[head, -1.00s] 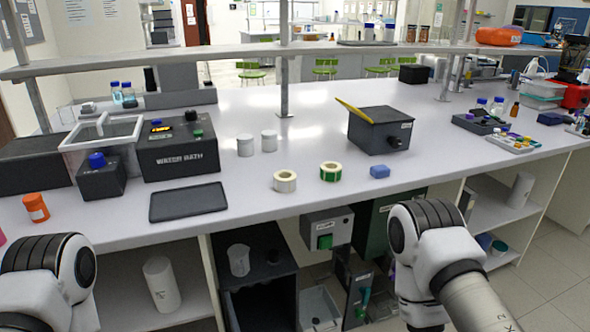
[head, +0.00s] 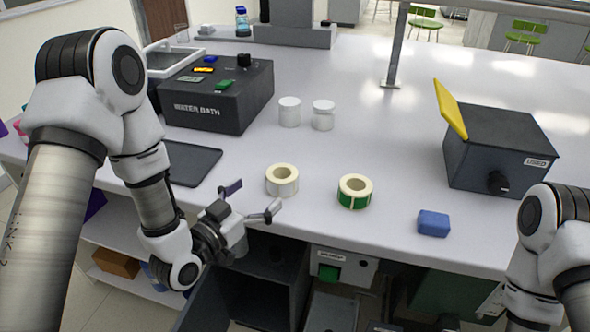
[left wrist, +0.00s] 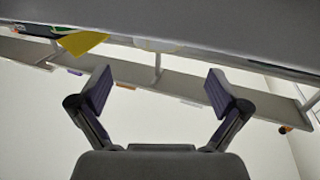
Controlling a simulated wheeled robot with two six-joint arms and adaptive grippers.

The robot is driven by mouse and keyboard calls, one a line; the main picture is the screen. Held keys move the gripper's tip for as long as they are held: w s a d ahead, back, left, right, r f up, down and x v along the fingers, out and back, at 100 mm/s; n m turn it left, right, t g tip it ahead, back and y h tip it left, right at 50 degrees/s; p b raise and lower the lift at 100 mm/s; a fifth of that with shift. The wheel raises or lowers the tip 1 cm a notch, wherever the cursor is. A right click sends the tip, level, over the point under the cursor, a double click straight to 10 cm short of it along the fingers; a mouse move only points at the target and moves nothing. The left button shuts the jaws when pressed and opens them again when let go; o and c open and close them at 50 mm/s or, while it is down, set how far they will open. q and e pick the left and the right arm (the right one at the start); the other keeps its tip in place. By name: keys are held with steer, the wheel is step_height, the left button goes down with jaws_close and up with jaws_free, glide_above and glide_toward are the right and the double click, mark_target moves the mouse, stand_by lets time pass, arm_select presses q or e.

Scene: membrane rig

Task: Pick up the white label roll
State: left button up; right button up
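The white label roll (head: 282,180) lies on the bench near its front edge, a cream ring with a pale side and an open core. A similar roll with a green side (head: 355,191) lies just right of it. My left gripper (head: 252,203) is open and empty at the bench's front edge, to the lower left of the white roll and apart from it. The left wrist view shows its two fingers (left wrist: 160,92) spread wide with nothing between them. My right arm shows at the right edge; its gripper is out of view.
A blue block (head: 433,223) lies right of the rolls, and a dark box with a yellow lid (head: 497,150) stands behind it. Two white jars (head: 289,112) stand behind the rolls. A black water bath (head: 217,97) and a dark flat tray (head: 190,164) are at left.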

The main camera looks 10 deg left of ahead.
mark_target(273, 181)
arm_select(q)
steer(key=p+x, duration=0.1)
steer(key=x, duration=0.3)
steer(key=shift+w+d, duration=0.3)
steer(key=shift+w+d+f, duration=0.15)
steer(key=shift+w, duration=0.45)
steer(key=shift+w+d+f, duration=0.1)
steer(key=shift+w+f, duration=0.05)
steer(key=shift+w, duration=0.4)
steer(key=shift+s, duration=0.1)
steer(key=shift+s+r, duration=0.1)
steer(key=c, duration=1.3)
